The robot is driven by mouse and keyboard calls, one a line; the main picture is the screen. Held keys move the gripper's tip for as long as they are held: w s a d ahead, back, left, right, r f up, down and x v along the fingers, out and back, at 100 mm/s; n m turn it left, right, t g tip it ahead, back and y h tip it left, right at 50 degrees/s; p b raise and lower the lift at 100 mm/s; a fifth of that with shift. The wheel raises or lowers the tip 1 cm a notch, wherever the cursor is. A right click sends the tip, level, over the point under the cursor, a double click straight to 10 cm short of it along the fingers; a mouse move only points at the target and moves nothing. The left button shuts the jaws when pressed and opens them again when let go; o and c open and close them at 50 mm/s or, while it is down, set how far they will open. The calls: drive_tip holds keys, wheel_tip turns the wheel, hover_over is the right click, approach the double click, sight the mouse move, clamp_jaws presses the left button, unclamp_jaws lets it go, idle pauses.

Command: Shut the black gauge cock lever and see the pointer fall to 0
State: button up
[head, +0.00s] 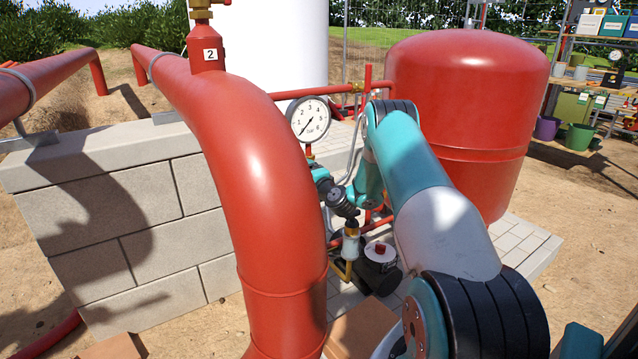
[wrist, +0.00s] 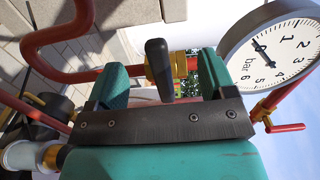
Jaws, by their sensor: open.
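The black gauge cock lever (wrist: 158,68) stands between the two teal fingers of my gripper (wrist: 162,85) in the wrist view. The gripper is open, with a gap on each side of the lever. The lever lies crosswise to the brass cock (wrist: 180,65) and its red pipe. The round white gauge (wrist: 270,50) is beyond the right finger. Its pointer is at the low end, at about 0. In the head view the gauge (head: 309,119) stands above my gripper (head: 321,176), its pointer toward the lower left. The lever is not distinguishable there.
A thick red pipe (head: 250,180) stands left of the gauge. A red tank (head: 462,105) stands at the right behind my arm. A black pump-like unit (head: 378,267) sits below my wrist. A block wall (head: 110,205) stands at the left.

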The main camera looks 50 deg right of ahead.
drive_tip(key=b+v, duration=0.4)
drive_tip(key=v, duration=0.2)
drive_tip(key=shift+s, duration=0.2)
drive_tip(key=b+v, duration=1.7)
drive_tip(key=shift+s+a, duration=0.2)
drive_tip(key=shift+s, duration=0.1)
